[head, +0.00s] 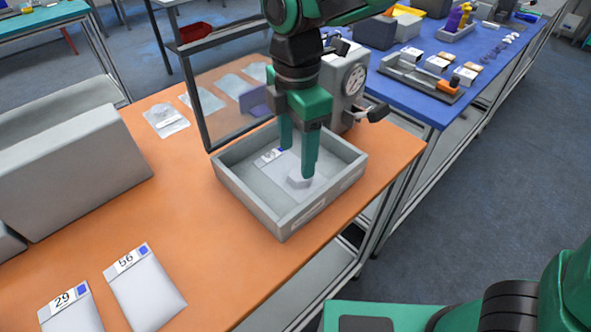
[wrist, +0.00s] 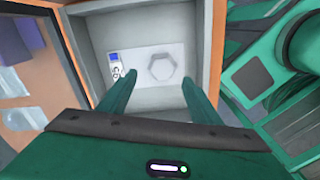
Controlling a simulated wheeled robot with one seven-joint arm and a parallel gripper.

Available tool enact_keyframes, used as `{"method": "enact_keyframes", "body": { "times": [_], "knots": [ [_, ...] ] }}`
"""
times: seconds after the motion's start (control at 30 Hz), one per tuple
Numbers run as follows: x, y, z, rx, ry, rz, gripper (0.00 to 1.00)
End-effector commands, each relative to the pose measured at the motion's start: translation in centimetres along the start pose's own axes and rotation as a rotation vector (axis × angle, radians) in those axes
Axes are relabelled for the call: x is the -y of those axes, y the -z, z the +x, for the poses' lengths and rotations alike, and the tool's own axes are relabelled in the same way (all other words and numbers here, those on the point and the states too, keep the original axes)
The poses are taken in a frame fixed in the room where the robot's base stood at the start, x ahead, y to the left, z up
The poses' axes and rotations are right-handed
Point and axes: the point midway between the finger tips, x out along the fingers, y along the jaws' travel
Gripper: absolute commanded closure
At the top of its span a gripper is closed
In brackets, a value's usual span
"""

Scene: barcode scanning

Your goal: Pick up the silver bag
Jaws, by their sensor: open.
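A pale silver bag with a white label and a blue square lies flat in the grey tray (head: 262,212) on the orange table. In the wrist view the bag (wrist: 140,68) lies on the tray floor, with a hexagonal raised shape on its right half and its label at the left end. My gripper (head: 297,164) points down into the tray, its fingers apart over the bag. In the wrist view my gripper (wrist: 158,92) is open, with nothing between its fingers. In the head view the fingers hide part of the bag.
A framed clear panel (head: 230,90) and a grey machine with a dial (head: 352,82) stand behind the tray. Two numbered bags (head: 146,288) lie at the front left. A grey box (head: 75,170) stands at the left. A blue table (head: 420,100) adjoins at the right.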

Motion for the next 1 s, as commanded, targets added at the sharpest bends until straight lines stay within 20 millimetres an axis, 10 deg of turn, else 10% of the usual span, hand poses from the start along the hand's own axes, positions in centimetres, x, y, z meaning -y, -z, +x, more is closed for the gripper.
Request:
{"method": "enact_keyframes", "body": {
  "times": [0.63,0.83,1.0],
  "knots": [
    [0.3,-0.1,4.7,0.0,-0.001,0.001,0.42],
    [0.3,-0.2,4.7,0.0,-0.001,0.001,0.88],
    [0.3,-0.2,4.7,0.0,-0.001,0.001,0.88]
  ]
}}
